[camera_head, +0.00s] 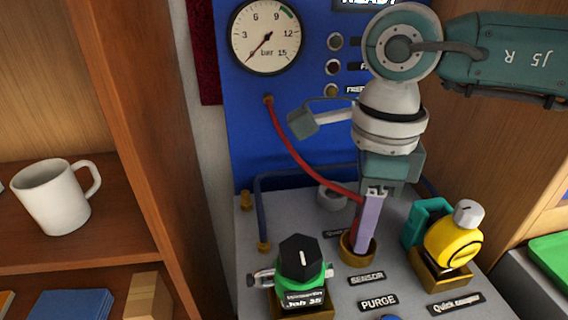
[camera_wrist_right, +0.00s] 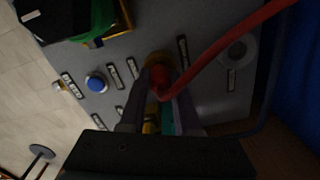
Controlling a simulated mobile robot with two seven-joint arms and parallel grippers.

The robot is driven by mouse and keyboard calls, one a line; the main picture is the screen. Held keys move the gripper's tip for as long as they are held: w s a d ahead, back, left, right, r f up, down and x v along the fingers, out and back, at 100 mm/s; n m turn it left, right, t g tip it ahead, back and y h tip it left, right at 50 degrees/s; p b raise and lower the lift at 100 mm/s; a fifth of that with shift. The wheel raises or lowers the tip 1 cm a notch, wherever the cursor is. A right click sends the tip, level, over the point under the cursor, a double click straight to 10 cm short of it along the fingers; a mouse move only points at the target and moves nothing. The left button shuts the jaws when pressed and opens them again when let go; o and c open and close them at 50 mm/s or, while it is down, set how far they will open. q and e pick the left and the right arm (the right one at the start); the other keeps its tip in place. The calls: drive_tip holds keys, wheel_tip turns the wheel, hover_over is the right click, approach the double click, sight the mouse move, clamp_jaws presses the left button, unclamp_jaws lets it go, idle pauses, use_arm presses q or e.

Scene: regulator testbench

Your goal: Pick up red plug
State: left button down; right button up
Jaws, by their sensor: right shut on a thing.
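The red plug (camera_wrist_right: 160,78) is at the end of a red hose (camera_head: 305,165) that runs down from a fitting on the blue panel. My right gripper (camera_head: 366,240) points down and is shut on the plug, just over a brass socket (camera_head: 347,256) on the grey bench top. In the head view the lilac finger hides most of the plug. In the right wrist view the plug sits between the fingers (camera_wrist_right: 158,90), in front of the brass ring (camera_wrist_right: 157,58). I cannot tell whether it is still seated. My left gripper is not in view.
A green and black regulator (camera_head: 300,268) stands left of the socket, a yellow and teal device (camera_head: 452,245) right of it. A pressure gauge (camera_head: 266,37) is on the blue panel (camera_head: 310,100). A white mug (camera_head: 55,197) stands on the wooden shelf at left.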

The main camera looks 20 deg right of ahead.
clamp_jaws()
